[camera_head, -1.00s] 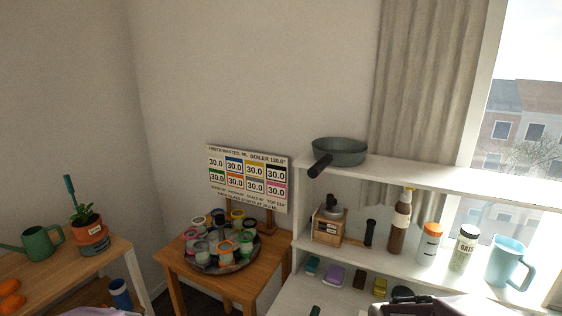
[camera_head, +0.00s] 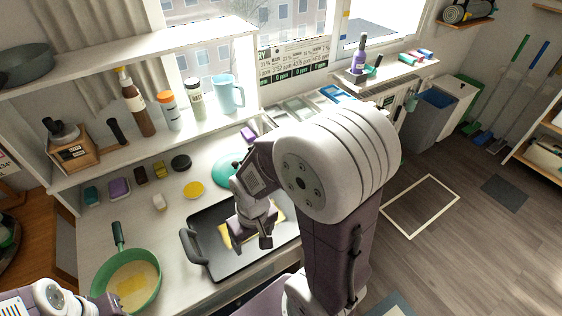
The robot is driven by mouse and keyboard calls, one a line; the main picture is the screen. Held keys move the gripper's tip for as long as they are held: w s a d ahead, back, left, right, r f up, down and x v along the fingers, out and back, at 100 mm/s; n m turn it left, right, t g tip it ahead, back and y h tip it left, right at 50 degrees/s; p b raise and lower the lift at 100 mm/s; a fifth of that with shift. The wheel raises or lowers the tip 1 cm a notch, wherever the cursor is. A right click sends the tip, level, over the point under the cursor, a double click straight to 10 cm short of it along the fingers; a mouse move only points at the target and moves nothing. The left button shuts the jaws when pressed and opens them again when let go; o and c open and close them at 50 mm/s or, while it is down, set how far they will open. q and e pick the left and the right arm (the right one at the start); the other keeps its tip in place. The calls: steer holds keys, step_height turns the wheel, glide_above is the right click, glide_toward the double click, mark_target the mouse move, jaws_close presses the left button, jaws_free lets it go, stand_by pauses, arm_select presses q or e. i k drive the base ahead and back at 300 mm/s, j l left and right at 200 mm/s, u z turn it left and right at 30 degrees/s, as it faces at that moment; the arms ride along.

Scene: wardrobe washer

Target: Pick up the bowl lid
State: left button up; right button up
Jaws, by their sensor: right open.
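A flat teal round piece (camera_head: 225,172) lies on the white counter, partly hidden behind my right arm. It may be the bowl lid, but I cannot tell for sure. My right gripper (camera_head: 258,240) is open above the dark tray (camera_head: 215,262), in front of and to the right of the teal piece and apart from it. Part of my left arm shows at the bottom left corner, near the green pan. Its jaws cannot be made out.
A green pan (camera_head: 128,284) with yellowish contents stands at the front left. A yellow disc (camera_head: 193,190) and several small blocks lie behind the tray. A shelf above holds a brown bottle (camera_head: 136,105) and a light blue mug (camera_head: 228,94). Open floor lies at right.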

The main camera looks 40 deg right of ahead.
mark_target(227, 166)
steer(key=k+l+z, duration=0.1)
steer(key=z, duration=0.25)
steer(key=l+z, duration=0.2)
steer(key=z, duration=0.15)
steer(key=u, duration=1.45)
steer(key=k+u, duration=0.2)
steer(key=k, duration=0.2)
steer(key=k+l+u, duration=0.45)
steer(key=l, duration=0.3)
steer(key=k+l+u, duration=0.45)
steer(key=l, duration=0.2)
steer(key=l+u, duration=0.15)
steer(key=l, duration=0.25)
steer(key=k+l+u, duration=0.15)
steer(key=l, duration=0.25)
steer(key=l+u, duration=0.15)
steer(key=l, duration=0.25)
steer(key=k+l+u, duration=0.2)
steer(key=l, duration=0.15)
steer(key=k+l+u, duration=0.15)
steer(key=l, duration=0.2)
steer(key=i, duration=0.05)
